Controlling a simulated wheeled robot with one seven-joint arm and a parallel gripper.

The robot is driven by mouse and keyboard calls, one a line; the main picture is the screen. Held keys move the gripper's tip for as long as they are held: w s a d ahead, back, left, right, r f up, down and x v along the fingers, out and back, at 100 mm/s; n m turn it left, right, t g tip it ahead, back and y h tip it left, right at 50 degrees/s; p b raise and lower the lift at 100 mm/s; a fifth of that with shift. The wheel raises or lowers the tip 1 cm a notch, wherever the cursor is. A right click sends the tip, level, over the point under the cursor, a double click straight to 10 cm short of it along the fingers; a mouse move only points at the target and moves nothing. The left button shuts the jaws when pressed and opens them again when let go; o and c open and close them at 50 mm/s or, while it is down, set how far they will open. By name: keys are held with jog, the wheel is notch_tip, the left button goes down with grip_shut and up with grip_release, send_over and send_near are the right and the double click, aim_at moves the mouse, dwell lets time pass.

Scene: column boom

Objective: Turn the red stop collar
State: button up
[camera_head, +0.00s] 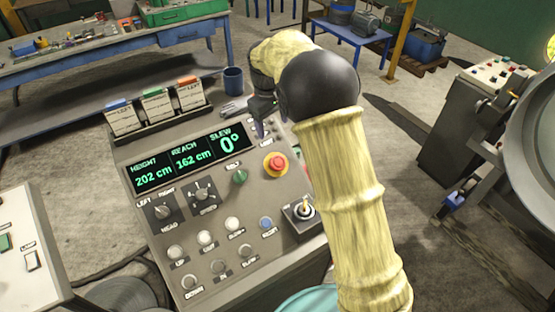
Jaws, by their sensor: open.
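The red stop button (278,163) sits in a yellow ring at the right of the sloping control console (210,195). My gripper (272,124) is open above the console's upper right edge. Its dark fingers point down, up the panel from the red button and apart from it. Nothing shows between the fingers. My arm comes from the lower right and hides the console's right edge.
The console has a green display, a green button (240,177), a blue button (266,223), a joystick (304,208), knobs and white buttons. A dark mug (233,80) and label cards (156,105) stand at its back. Workbenches and a machine stand beyond.

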aim_at(278, 161)
jog(key=f+p, duration=0.2)
jog(key=f, duration=0.3)
jog(key=w+d+f+p, duration=0.1)
jog(key=f+p, duration=0.1)
jog(key=f, duration=0.4)
jog(key=f+p, duration=0.2)
jog(key=f, duration=0.4)
jog(key=shift+w+d+f, duration=0.2)
jog(key=shift+w, duration=0.05)
jog(key=c, duration=1)
